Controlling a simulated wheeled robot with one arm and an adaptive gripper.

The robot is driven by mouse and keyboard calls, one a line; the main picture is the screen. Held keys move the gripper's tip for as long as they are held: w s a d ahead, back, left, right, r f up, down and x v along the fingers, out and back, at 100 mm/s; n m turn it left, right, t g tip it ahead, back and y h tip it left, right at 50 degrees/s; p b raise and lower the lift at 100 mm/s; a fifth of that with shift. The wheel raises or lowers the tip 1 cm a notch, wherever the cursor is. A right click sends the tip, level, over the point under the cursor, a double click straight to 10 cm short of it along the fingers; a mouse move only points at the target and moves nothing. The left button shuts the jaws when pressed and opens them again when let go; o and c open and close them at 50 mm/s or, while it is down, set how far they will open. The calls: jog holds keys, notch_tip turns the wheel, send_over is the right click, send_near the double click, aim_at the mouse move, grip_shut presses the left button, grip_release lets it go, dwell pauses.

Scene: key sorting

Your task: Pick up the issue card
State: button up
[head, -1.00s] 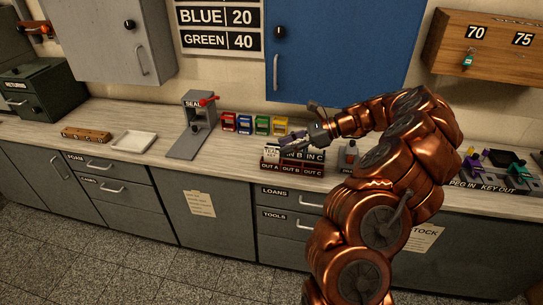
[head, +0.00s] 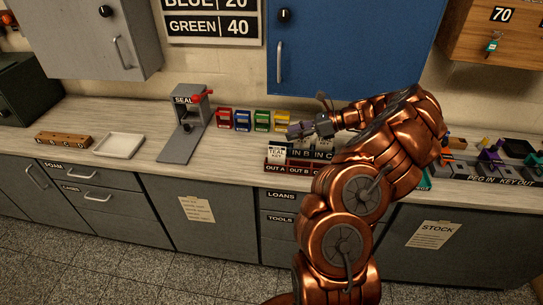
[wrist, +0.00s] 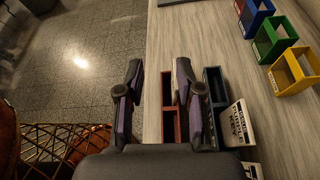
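A white card marked TEAL KEY (head: 277,157) stands upright at the left end of the card rack, above the OUT A label (head: 275,169). The rack has red front slots (wrist: 167,92) and dark back slots (wrist: 213,84). In the wrist view a white card with dark lettering (wrist: 238,122) leans at the dark slots, right of my fingers; I cannot tell whether it is the same card. My gripper (head: 300,130) is above the rack's left part. My arm hides the rack's right end.
Red, blue, green and yellow holders (head: 243,119) stand behind the rack. The SEAL press (head: 187,125), a white tray (head: 119,145) and a wooden block (head: 63,139) are to the left. A blue cabinet (head: 350,50) hangs above. The peg and key stand (head: 500,160) is at right.

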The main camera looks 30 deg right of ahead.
jog(key=b, duration=0.6)
send_near(270, 154)
jog(key=shift+w+a+r, duration=0.15)
jog(key=shift+w+a, duration=0.45)
jog(key=shift+a, duration=0.1)
jog(key=shift+w+p+x, duration=0.2)
jog(key=shift+p+x, duration=0.8)
jog(key=shift+x, duration=2.9)
jog(key=shift+d+r, duration=0.1)
jog(key=shift+r, duration=0.1)
jog(key=shift+c, duration=0.4)
grip_shut()
